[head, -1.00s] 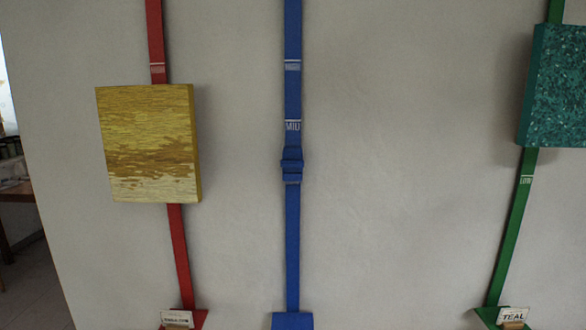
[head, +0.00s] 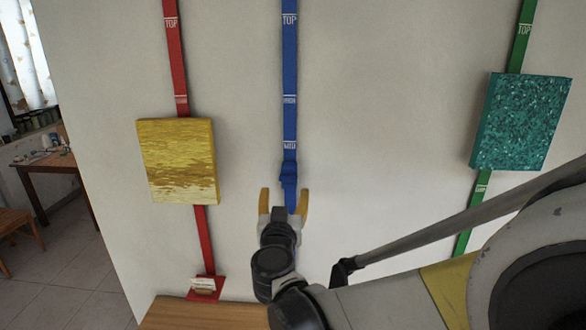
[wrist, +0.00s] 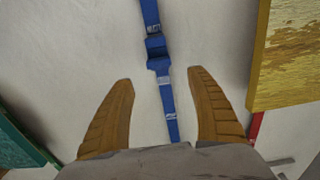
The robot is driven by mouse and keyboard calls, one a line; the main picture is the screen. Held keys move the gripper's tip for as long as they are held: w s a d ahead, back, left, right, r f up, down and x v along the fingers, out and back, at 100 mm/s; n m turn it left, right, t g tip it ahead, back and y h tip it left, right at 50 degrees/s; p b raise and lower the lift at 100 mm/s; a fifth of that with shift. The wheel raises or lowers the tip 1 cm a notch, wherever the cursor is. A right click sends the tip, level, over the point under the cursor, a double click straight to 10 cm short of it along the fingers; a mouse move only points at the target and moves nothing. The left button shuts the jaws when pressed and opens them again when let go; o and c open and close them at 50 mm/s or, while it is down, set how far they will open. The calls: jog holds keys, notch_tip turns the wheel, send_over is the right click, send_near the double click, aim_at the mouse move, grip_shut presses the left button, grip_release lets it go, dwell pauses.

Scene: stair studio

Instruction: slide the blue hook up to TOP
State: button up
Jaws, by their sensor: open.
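The blue hook (head: 288,174) sits on the upright blue strap (head: 290,60) on the wall, just below the MID mark. The TOP mark (head: 289,20) is near the upper edge of the head view, with another line mark between it and MID. My gripper (head: 285,193) is open and empty, its two tan fingers apart on either side of the strap just under the hook. In the wrist view, the hook (wrist: 157,50) shows beyond the fingertips (wrist: 161,80), roughly centred between them and apart from both.
A yellow panel (head: 178,160) hangs over the red strap (head: 174,60) on the left. A teal panel (head: 520,120) hangs over the green strap (head: 522,35) on the right. A wooden surface (head: 200,314) lies below. The wall around the blue strap is clear.

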aim_at(288, 178)
jog(key=w, duration=1)
jog(key=shift+w+d+f, duration=0.1)
jog(key=shift+w+d, duration=0.15)
jog(key=shift+w, duration=0.05)
jog(key=c, duration=1.4)
